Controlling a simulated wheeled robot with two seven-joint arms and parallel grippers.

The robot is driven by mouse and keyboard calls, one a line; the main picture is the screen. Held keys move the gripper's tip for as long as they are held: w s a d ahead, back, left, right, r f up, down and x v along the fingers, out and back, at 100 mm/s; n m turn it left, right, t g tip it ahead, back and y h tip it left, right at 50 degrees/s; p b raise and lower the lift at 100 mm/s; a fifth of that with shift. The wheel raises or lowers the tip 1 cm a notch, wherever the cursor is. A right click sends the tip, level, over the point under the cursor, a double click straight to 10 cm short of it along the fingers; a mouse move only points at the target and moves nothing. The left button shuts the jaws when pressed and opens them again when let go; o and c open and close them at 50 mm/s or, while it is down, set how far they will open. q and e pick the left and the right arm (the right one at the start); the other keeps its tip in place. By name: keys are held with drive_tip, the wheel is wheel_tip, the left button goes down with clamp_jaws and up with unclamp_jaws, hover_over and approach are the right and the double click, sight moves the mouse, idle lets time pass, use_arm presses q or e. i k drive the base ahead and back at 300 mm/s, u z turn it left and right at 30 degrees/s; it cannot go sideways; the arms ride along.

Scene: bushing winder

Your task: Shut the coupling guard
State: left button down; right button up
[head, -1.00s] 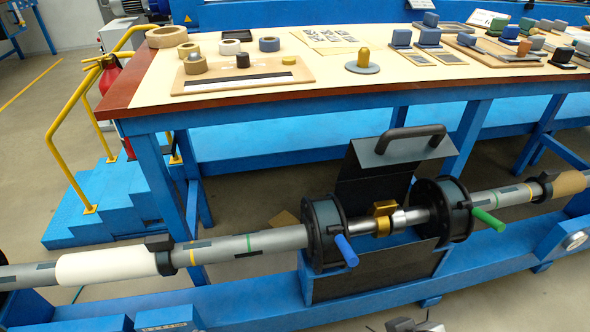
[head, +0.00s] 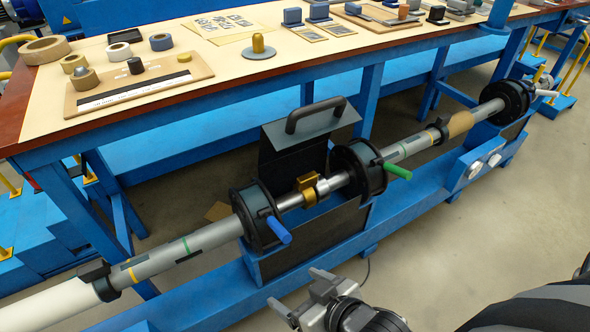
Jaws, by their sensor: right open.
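The coupling guard (head: 284,155) is a dark hinged cover with a black handle (head: 315,112) on its top flap. It stands raised behind the shaft, above a dark lower box (head: 310,242). The brass and steel coupling (head: 308,190) is exposed between two black flanged discs, one with a blue handle (head: 278,231), the other with a green handle (head: 397,171). My right gripper (head: 296,292) is at the bottom centre, in front of and below the guard. Its fingers are apart and empty, and it touches nothing. My left gripper is out of view.
A long grey shaft (head: 215,236) runs across above a blue machine beam (head: 415,194). Behind is a blue-framed table (head: 225,80) with tape rolls, a board and several small blocks. The floor (head: 470,250) at the lower right is clear.

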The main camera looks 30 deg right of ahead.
sight(308, 125)
drive_tip(key=z, duration=0.7)
drive_tip(key=i, duration=0.8)
drive_tip(key=z, duration=0.35)
